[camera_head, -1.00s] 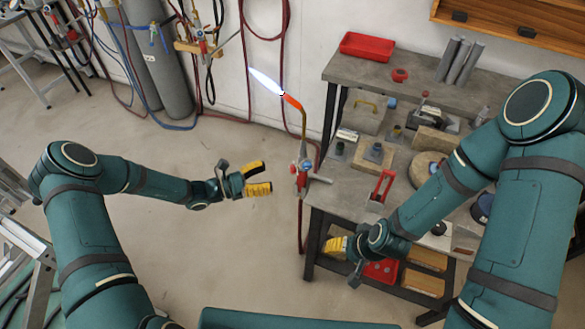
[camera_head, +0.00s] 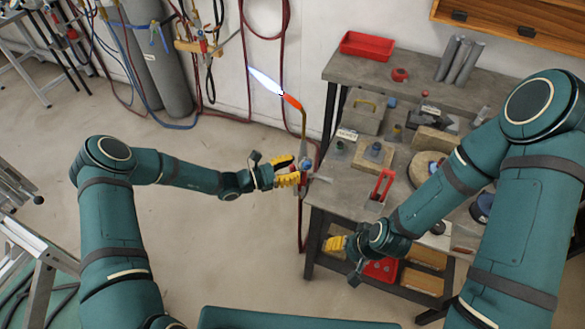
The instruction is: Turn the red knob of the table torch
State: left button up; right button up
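The table torch (camera_head: 303,168) stands at the left edge of the grey workbench. Its bent brass tube (camera_head: 303,122) rises to an orange-hot tip with a long blue-white flame pointing up and left. My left gripper (camera_head: 291,171) is at the left side of the torch body, its yellow fingers spread apart, one above the other. The red knob is largely hidden by the fingers; I cannot tell whether they touch it. My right gripper (camera_head: 338,244) hangs low in front of the bench's front edge, mostly hidden by its own wrist.
The workbench (camera_head: 345,190) holds a red-handled tool (camera_head: 381,185), blocks and small parts. A red tray (camera_head: 367,46) sits at the back. Gas cylinders (camera_head: 165,75) and hoses stand by the wall.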

pick_arm(q)
grip_shut()
jog(key=m, duration=0.3)
jog(key=shift+m+b, duration=0.35)
jog(key=shift+m, duration=1.45)
jog(key=o, duration=0.5)
grip_release()
jog(key=shift+a, duration=0.15)
